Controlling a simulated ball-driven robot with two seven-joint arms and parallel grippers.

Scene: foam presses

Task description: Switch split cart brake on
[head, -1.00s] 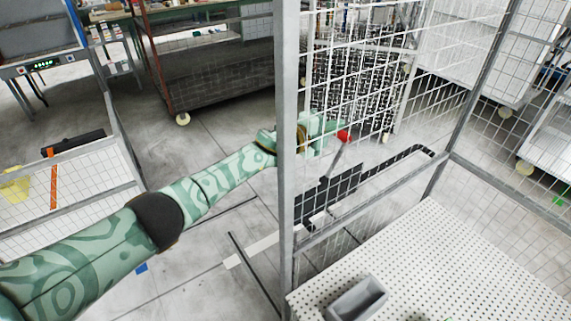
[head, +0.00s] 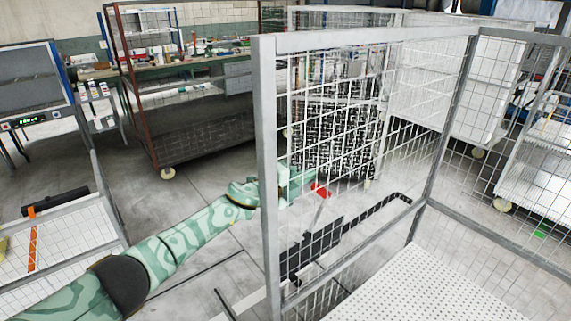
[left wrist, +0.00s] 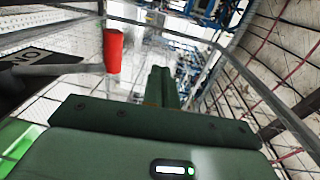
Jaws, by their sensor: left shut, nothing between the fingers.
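The brake lever's red knob (head: 320,189) shows behind the cart's mesh side in the head view, above a dark panel (head: 310,248) low on the cart. In the left wrist view the red knob (left wrist: 113,50) stands at the end of a grey lever (left wrist: 55,70), left of my fingers. My left gripper (head: 303,181) is just left of the knob in the head view, partly hidden by the mesh and corner post. In the left wrist view my left gripper (left wrist: 160,88) is shut and empty, apparently beside the knob; I cannot tell whether they touch. My right gripper is out of view.
The cart's grey corner post (head: 265,170) stands close beside my left forearm. The white perforated deck (head: 425,290) lies inside the mesh frame. A brown-framed trolley (head: 190,130) stands behind, and a lower white cart (head: 60,265) is at left. Open floor lies between them.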

